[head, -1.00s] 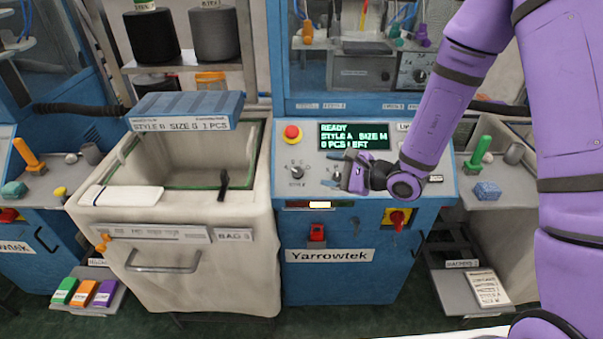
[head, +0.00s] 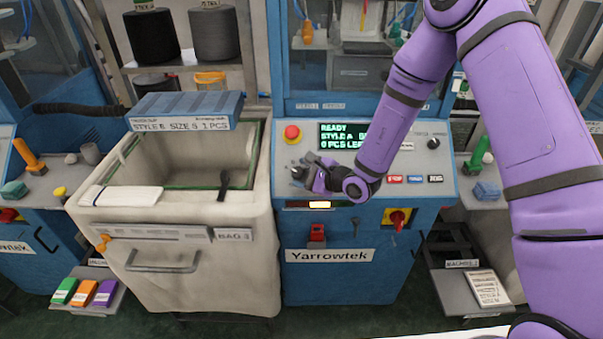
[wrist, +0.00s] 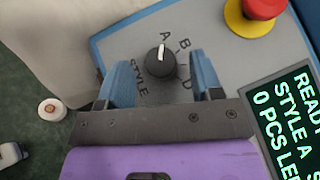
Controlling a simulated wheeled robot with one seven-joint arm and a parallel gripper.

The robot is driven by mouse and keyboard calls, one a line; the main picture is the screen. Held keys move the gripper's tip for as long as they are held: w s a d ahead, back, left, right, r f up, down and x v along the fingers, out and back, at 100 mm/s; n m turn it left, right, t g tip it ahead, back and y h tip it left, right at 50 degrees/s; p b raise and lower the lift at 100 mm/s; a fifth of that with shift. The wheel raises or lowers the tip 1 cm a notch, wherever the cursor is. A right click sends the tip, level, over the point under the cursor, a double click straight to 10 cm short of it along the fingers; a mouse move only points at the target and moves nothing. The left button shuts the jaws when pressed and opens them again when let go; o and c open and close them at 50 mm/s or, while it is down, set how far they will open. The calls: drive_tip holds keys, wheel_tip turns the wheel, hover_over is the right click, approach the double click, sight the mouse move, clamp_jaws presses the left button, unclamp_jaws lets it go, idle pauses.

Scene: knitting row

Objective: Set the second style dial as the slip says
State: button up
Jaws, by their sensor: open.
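The style dial (wrist: 160,62) is a round black knob with a white pointer mark, on the grey panel in the wrist view. Its pointer aims at the letter A; B and D also show. My gripper (wrist: 158,68) is open, with its blue fingers on either side of the knob, apart from it. In the head view my gripper (head: 302,174) hides the dial. The display (head: 342,136) reads READY, STYLE A, 0 PCS; its right part is covered by my arm. A slip (head: 180,124) on the blue holder above the bin reads STYLE, SIZE and 1 PCS; its style letter looks like B, but is blurred.
A red stop button (head: 292,133) sits beside the dial, close to my gripper. Several small coloured buttons (head: 415,179) and another knob (head: 433,143) are on the panel's right. A bin (head: 150,250) with a pale cover stands left of the blue machine.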

drive_tip(key=shift+w+a+f, duration=0.1)
drive_tip(key=shift+w+a, duration=0.15)
drive_tip(key=shift+a, duration=0.1)
drive_tip(key=c, duration=0.9)
